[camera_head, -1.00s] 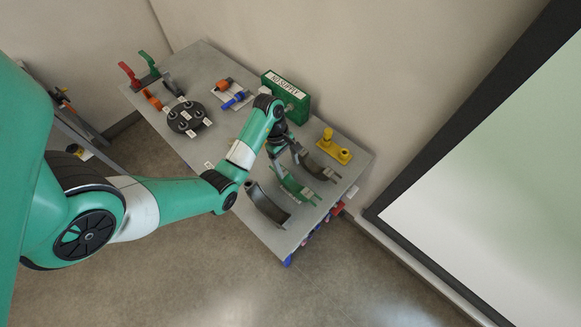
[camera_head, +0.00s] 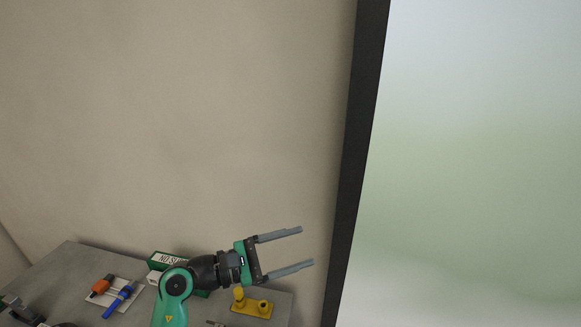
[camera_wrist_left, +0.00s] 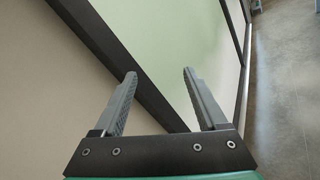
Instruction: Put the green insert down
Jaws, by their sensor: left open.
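My left gripper (camera_head: 290,251) is open and empty. In the head view it is raised near the right end of the cart top, with its fingers pointing right toward the dark window frame. In the left wrist view its two fingers (camera_wrist_left: 158,90) are spread apart with nothing between them. The green insert does not show in either view now; the part of the cart where it lay is below the picture.
The grey cart top (camera_head: 62,262) fills the lower left. It carries a yellow fitting (camera_head: 252,307), a green sign box (camera_head: 165,258), and a blue tool (camera_head: 118,301) beside an orange one (camera_head: 102,285). A wall and dark window frame (camera_head: 352,150) stand behind and right.

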